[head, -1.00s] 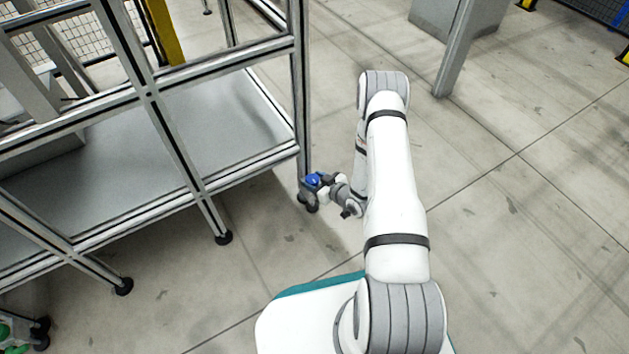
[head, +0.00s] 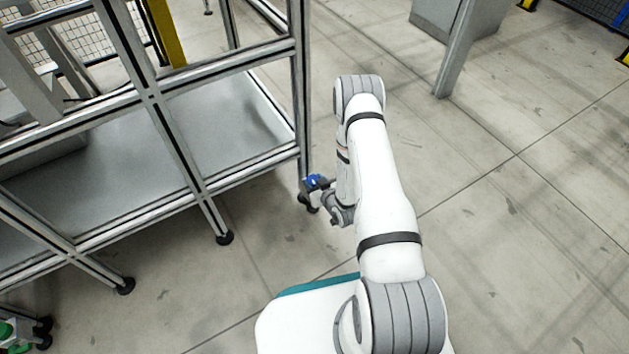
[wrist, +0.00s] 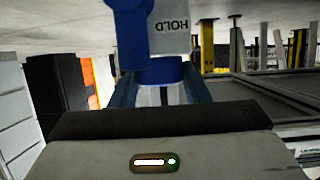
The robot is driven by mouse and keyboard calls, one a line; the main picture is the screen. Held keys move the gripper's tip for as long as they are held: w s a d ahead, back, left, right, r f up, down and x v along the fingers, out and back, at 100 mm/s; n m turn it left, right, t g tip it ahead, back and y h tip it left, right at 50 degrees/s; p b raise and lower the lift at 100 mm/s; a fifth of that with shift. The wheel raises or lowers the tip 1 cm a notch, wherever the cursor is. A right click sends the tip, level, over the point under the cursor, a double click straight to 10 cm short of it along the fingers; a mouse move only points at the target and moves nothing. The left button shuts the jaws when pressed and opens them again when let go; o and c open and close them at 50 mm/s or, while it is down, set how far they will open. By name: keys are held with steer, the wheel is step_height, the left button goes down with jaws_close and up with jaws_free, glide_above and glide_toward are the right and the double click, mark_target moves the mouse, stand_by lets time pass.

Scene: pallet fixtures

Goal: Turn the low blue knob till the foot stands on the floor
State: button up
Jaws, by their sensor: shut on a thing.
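The low blue knob (head: 314,182) sits near the bottom of the frame's corner leg in the head view. In the wrist view the blue knob (wrist: 160,72) fills the top middle, with a pale block marked HOLD, seen upside down, beside it. My gripper (head: 322,186) is at the knob from the right. In the wrist view my gripper (wrist: 160,92) has a finger on either side of the knob and is shut on it. The dark foot (head: 312,209) is below the knob at the leg's base. I cannot tell whether it touches the floor.
The metal frame (head: 178,150) with a grey lower shelf (head: 225,125) stands at the left. Other black feet (head: 224,237) show along its near side. A grey post (head: 455,60) stands at the upper right. The floor to the right is clear.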

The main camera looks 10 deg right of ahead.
steer(key=shift+s+a+m+h, duration=0.1)
steer(key=shift+a+m+h, duration=0.1)
steer(key=shift+m+h, duration=1.45)
steer(key=shift+h, duration=0.25)
steer(key=o, duration=1)
steer(key=shift+p+v, duration=1.85)
steer(key=shift+v, duration=2.05)
steer(key=shift+f, duration=0.2)
